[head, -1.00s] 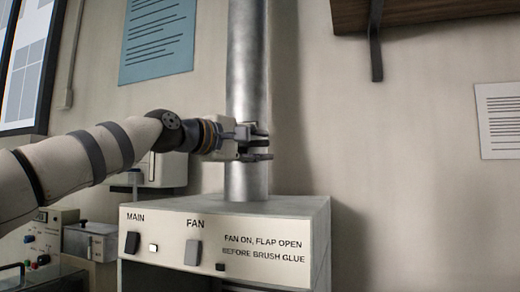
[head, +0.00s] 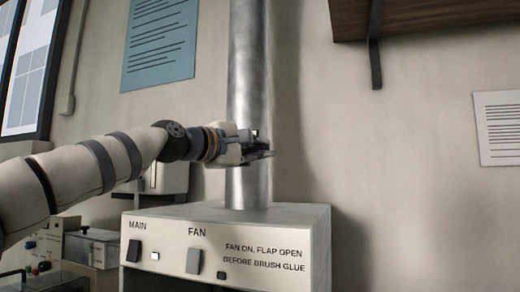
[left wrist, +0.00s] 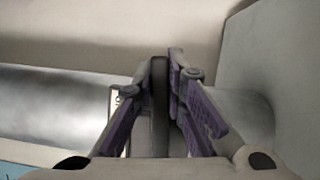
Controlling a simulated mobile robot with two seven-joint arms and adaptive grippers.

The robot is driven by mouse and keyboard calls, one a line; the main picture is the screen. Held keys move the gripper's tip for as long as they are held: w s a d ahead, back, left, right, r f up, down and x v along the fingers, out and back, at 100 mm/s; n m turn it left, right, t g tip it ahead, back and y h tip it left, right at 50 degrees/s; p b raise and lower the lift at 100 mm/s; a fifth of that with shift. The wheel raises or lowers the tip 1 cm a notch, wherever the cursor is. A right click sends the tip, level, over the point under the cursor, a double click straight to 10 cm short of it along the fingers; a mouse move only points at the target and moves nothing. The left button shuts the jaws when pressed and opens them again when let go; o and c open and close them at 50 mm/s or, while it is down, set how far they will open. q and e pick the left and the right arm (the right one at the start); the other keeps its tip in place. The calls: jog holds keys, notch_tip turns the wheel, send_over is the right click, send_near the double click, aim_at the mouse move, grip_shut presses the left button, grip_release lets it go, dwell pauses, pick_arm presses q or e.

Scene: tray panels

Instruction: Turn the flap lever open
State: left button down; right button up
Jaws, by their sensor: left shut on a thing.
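My left gripper (head: 262,151) is in front of the round metal duct (head: 247,80), a little above the white hood box. Its fingers are shut on a dark, narrow bar, the flap lever (left wrist: 160,105). In the left wrist view the lever stands between the two purple-padded fingers, and the duct (left wrist: 50,105) runs in from the left. In the head view the gripper hides most of the lever, so its angle is hard to tell there. My right gripper is in neither view.
The white box (head: 215,240) under the duct has MAIN and FAN switches and the text "FAN ON, FLAP OPEN BEFORE BRUSH GLUE". A wooden shelf with a dark bracket (head: 375,60) is at upper right.

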pick_arm(q)
jog(key=c, duration=1.6)
grip_release()
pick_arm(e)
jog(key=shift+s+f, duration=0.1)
